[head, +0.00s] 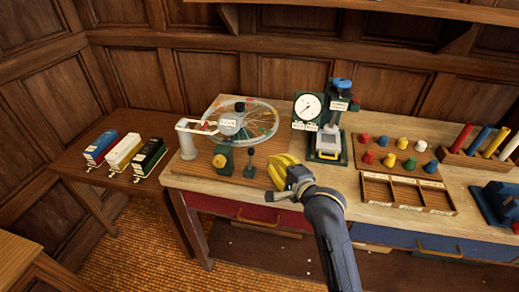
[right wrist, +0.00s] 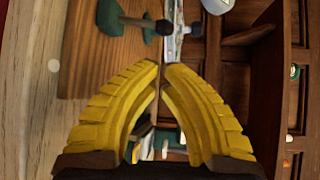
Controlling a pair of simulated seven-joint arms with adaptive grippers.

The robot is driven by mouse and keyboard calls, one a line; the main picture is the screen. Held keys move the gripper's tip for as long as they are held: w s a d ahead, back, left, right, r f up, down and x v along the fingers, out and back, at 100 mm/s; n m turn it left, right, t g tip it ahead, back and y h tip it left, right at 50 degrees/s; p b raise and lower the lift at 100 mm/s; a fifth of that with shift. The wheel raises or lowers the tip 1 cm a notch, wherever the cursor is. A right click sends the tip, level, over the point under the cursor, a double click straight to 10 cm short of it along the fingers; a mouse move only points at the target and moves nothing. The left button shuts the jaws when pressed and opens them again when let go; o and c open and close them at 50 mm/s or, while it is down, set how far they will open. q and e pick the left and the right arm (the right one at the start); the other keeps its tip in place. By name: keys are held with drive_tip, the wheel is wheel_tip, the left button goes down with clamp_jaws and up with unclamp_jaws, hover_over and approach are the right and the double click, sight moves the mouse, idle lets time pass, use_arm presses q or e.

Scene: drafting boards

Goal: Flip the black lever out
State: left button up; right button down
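The black lever (head: 251,161) stands on a small green base at the front right of the wooden board, beside a yellow-and-green part. In the right wrist view the lever's black knob (right wrist: 164,27) shows at the top, past the fingertips, with its green base (right wrist: 110,16) to the left. My right gripper (head: 279,172) has yellow fingers and hangs just right of the lever, apart from it. In the wrist view its fingertips (right wrist: 161,66) meet or nearly meet, with nothing seen between them. My left gripper is out of view.
A wheel (head: 258,120) stands behind the lever. A dial gauge (head: 308,106) and a green press stand at the back right. A tray with compartments (head: 405,208) and colored pegs lie further right. Three model blocks sit on the left side table (head: 115,178).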

sight(250, 159)
drive_tip(key=shift+x, duration=5)
drive_tip(key=shift+s, duration=0.1)
